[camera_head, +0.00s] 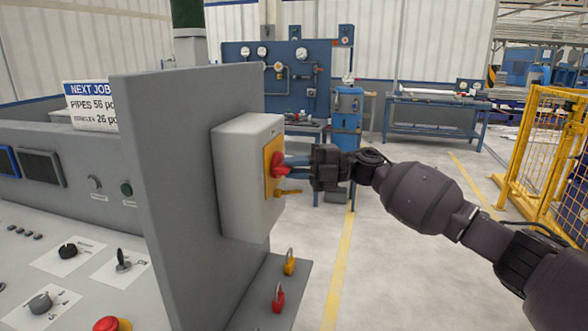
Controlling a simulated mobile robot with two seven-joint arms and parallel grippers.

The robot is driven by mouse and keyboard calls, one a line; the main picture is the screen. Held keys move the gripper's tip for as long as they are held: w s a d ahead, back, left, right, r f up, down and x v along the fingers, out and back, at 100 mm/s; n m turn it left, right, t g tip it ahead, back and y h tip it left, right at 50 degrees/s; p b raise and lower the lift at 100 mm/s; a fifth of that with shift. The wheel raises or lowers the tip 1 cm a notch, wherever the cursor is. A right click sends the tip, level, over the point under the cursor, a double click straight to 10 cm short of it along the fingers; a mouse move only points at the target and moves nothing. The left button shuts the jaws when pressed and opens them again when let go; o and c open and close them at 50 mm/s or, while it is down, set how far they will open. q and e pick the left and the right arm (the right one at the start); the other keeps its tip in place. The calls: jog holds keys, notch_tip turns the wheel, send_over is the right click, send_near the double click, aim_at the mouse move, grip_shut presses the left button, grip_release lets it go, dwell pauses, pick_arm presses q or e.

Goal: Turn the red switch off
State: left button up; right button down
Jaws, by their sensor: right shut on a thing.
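The red switch (278,164) sits on a yellow plate (267,172) on the right face of a grey box. The box (235,175) is fixed to the side of a tall grey panel. My right gripper (289,165) comes in from the right, level with the switch. It is shut on the red switch, and its fingers partly cover the knob. I cannot tell the exact angle of the switch. My left gripper is not in view.
A yellow tab (289,192) sticks out below the switch. A red padlock (278,298) and a yellow padlock (289,262) stand on the ledge below the box. A control desk (60,235) fills the left. A yellow fence (545,150) stands far right, with open floor between.

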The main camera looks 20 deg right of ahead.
jog(key=shift+n, duration=0.5)
jog(key=c, duration=1.1)
grip_release()
jog(key=b+v, duration=0.1)
jog(key=v, duration=0.9)
jog(key=shift+d+r, duration=0.15)
jog(key=shift+d, duration=0.25)
